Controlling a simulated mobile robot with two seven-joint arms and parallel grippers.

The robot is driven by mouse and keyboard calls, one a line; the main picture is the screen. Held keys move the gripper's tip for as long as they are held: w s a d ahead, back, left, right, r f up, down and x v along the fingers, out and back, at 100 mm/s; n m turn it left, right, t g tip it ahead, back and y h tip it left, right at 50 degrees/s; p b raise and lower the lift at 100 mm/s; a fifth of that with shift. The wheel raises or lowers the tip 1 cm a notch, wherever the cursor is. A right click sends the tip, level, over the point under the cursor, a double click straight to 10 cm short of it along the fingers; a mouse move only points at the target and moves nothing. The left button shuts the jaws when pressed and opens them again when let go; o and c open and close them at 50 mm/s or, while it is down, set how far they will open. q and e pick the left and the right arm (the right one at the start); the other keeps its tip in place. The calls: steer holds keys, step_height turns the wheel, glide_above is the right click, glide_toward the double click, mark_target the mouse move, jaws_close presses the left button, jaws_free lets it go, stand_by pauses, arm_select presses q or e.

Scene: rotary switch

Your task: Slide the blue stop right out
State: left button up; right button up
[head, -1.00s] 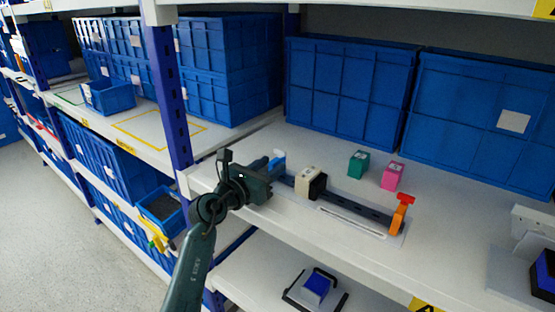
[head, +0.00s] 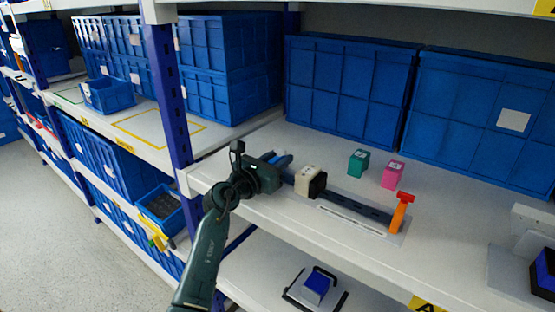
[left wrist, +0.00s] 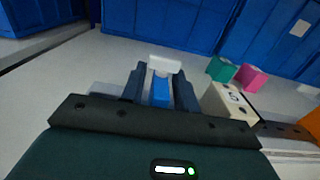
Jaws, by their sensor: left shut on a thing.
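The blue stop (left wrist: 160,92) is between the fingers of my left gripper (left wrist: 159,86) in the left wrist view, with a pale block-like end beyond it. My left gripper also shows in the head view (head: 284,162), at the left end of the dark rail (head: 352,206). It is shut on the blue stop and hides most of it there. A cream block with a dark side (head: 309,180) sits on the rail, right of the gripper. An orange stop (head: 399,214) stands at the rail's right end. My right gripper is not in view.
A green block (head: 358,163) and a pink block (head: 393,174) stand on the shelf behind the rail. Large blue crates (head: 350,95) line the back. A blue shelf post (head: 170,90) rises left of my left arm. The shelf's front edge runs below the rail.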

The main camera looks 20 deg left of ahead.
arm_select(q)
jaws_close()
steer(key=a, duration=0.2)
steer(key=w+a+b, duration=0.1)
steer(key=a, duration=0.1)
steer(key=w+a+b, duration=0.1)
steer(key=a, duration=0.1)
steer(key=shift+w+a+f, duration=0.1)
steer(key=shift+f, duration=0.05)
steer(key=shift+w+a+r, duration=0.1)
steer(key=shift+a+r, duration=0.1)
steer(key=shift+a, duration=0.2)
steer(key=o, duration=0.7)
jaws_free()
steer(key=v, duration=1.3)
steer(key=shift+b, duration=0.4)
steer(key=shift+d, duration=0.1)
